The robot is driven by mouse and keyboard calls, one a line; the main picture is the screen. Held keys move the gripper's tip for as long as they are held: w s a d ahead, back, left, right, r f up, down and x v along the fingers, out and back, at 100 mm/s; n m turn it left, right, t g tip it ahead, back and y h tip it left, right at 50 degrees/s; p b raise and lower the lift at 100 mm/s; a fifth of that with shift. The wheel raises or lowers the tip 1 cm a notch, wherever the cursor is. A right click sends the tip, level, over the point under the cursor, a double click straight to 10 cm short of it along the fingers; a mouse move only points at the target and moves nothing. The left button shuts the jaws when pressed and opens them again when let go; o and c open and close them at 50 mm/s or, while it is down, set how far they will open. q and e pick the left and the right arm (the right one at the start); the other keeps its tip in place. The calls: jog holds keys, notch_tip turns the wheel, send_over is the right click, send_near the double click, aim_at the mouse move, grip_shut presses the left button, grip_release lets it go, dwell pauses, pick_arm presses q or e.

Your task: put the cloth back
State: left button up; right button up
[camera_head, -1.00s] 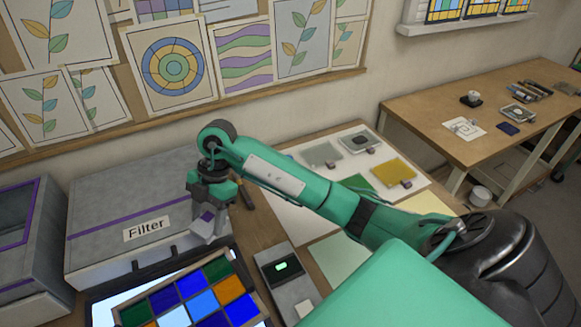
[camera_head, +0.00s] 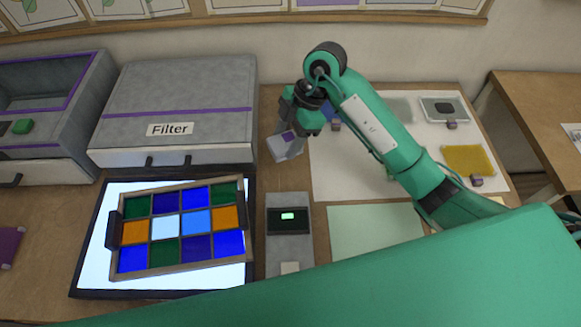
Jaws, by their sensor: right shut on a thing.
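My right gripper (camera_head: 293,132) is at the right side of the Filter box, over the bench and near the wall. It is shut on a pale grey item with a purple patch, which looks like the cloth (camera_head: 285,147). The cloth hangs below the fingers, close to the box's right front corner; I cannot tell whether it touches the bench. The fingers are partly hidden by the wrist. My left gripper is not in view.
A grey Filter box (camera_head: 180,100) stands at the back. In front, a framed coloured-glass panel (camera_head: 180,225) lies on a lit light box (camera_head: 100,272). A small device with a green display (camera_head: 290,220) sits to its right. An open grey box (camera_head: 55,100) is at left.

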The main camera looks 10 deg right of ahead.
notch_tip(320, 180, down, 8)
jog(key=shift+d+r+p, duration=0.1)
jog(key=shift+p, duration=0.3)
jog(key=shift+f, duration=0.65)
notch_tip(320, 180, down, 3)
jog(key=shift+f, duration=0.1)
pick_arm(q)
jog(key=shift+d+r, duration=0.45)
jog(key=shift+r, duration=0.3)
pick_arm(e)
jog(key=shift+f, duration=0.45)
jog(key=shift+f, duration=0.1)
jog(key=o, duration=1)
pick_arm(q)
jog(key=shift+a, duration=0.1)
